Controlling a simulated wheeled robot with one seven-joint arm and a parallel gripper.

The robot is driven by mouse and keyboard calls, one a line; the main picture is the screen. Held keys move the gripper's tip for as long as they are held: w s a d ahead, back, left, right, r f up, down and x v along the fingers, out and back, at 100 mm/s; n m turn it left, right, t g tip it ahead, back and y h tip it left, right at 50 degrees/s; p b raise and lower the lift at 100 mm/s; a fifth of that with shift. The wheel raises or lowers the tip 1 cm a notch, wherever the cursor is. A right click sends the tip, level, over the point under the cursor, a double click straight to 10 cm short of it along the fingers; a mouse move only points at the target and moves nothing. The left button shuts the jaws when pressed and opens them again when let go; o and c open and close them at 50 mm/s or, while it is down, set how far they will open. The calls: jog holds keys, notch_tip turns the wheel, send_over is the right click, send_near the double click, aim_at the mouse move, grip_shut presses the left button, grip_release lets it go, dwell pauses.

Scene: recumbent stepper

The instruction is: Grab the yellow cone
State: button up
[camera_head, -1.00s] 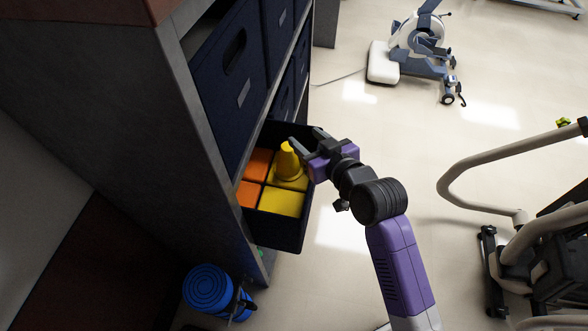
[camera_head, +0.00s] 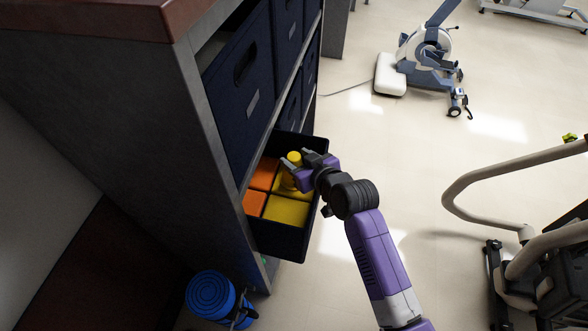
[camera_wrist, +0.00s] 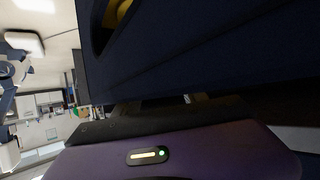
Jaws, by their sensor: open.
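The yellow cone (camera_head: 293,158) stands in an open dark blue fabric drawer (camera_head: 279,239), in the far right part of it, among orange and yellow blocks. My gripper (camera_head: 296,168) is open at the cone, with one finger on its near-left side and the other on its far-right side. Part of the cone is hidden by the gripper, and I cannot tell whether the fingers touch it. In the wrist view, my gripper's purple body fills the bottom, dark blue fabric (camera_wrist: 200,45) fills the top, and the cone cannot be made out clearly.
A grey shelf unit (camera_head: 150,130) with closed dark blue bins (camera_head: 240,90) stands directly left of the drawer. A blue roll (camera_head: 210,295) stands on the floor below. Exercise machines stand to the right, with clear floor (camera_head: 400,150) between.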

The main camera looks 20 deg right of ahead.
jog(key=shift+w, duration=0.1)
grip_shut()
dwell(0.3)
